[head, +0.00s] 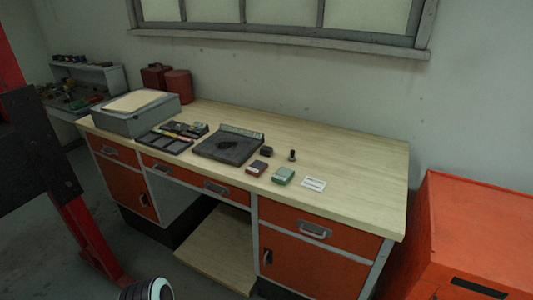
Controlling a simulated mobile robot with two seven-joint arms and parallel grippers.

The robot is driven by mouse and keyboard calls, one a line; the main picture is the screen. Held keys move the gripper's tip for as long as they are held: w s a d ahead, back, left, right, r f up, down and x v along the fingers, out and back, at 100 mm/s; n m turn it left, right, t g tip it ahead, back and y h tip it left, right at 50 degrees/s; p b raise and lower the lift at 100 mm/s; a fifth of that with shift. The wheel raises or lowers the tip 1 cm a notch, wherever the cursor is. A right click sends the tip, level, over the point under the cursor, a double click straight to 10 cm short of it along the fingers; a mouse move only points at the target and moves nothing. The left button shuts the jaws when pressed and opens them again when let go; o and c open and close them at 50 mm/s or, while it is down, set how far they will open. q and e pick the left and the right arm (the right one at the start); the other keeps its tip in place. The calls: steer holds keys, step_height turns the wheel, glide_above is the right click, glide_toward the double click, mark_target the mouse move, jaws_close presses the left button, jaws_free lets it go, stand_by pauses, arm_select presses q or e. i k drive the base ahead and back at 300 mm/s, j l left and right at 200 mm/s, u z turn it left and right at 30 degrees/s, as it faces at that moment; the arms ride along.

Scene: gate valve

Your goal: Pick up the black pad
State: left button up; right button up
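On the wooden workbench lies a flat dark square pad (228,147) with a darker spot on top and a greenish strip along its back edge. A small black block (266,151) sits just right of it. I cannot tell for sure which of the two is the black pad. A dark red block (256,168) and a green block (283,176) lie in front of them.
The workbench (370,165) also holds a compartmented dark tray (165,143), a grey box (135,114), a small dark upright piece (292,155) and a white card (313,184). Its right end is clear. An orange cabinet (470,230) stands right; a red post (85,235) stands left.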

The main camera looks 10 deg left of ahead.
mark_target(266, 151)
steer(key=i+j, duration=0.15)
steer(key=j, duration=0.25)
steer(key=i+j, duration=0.1)
steer(key=j, duration=0.3)
steer(key=i+j, duration=0.15)
steer(key=j, duration=0.25)
steer(key=i+j+z, duration=0.1)
steer(key=j+z, duration=0.5)
steer(key=j, duration=0.2)
